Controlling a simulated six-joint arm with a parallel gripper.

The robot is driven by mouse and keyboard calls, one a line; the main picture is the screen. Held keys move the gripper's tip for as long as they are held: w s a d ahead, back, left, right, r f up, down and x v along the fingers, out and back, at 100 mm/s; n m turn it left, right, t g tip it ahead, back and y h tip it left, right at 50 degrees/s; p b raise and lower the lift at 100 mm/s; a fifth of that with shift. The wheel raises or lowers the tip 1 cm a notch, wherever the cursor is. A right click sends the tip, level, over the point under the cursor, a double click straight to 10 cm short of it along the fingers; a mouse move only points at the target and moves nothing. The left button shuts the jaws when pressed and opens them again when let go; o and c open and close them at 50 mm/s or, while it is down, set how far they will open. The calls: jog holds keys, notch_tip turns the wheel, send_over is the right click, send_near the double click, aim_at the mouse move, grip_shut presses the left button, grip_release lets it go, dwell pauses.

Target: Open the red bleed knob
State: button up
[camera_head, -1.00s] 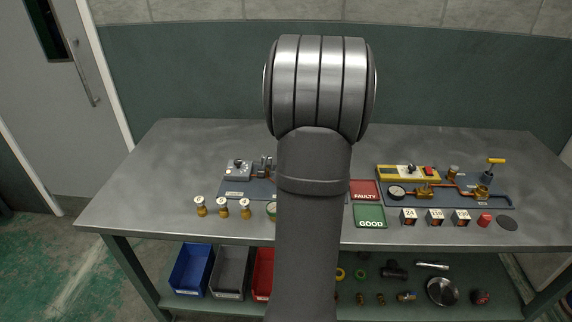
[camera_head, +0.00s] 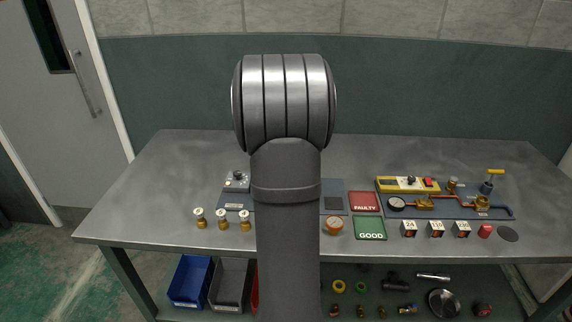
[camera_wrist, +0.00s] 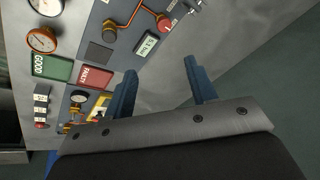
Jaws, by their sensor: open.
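The red bleed knob (camera_wrist: 163,22) shows at the top of the wrist view. It sits at the end of a copper pipe on the grey-blue panel, beside a small display (camera_wrist: 151,43). My gripper (camera_wrist: 160,65) is open, its two blue fingers apart with nothing between them. The knob lies beyond the fingertips in the picture, with no contact visible. In the head view my arm hides the knob and my gripper.
A red FAULTY pad (camera_head: 365,201) and green GOOD pad (camera_head: 370,228) lie beside the panel. An orange gauge (camera_head: 334,225) stands near them. The pump board (camera_head: 450,207) is at right, brass fittings (camera_head: 222,220) at left. The table's back left (camera_head: 185,160) is clear.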

jog(key=w+f+n, duration=0.1)
jog(key=w+f, duration=0.1)
jog(key=f, duration=0.3)
jog(key=w+f+n, duration=0.1)
jog(key=w+f, duration=0.1)
jog(key=f, duration=0.4)
jog(key=w+f+n+h, duration=0.1)
jog(key=w+f, duration=0.1)
jog(key=f, duration=0.4)
jog(key=shift+w+d+f, duration=0.15)
jog(key=shift+w+d, duration=0.05)
jog(key=shift+w, duration=0.1)
jog(key=c, duration=1)
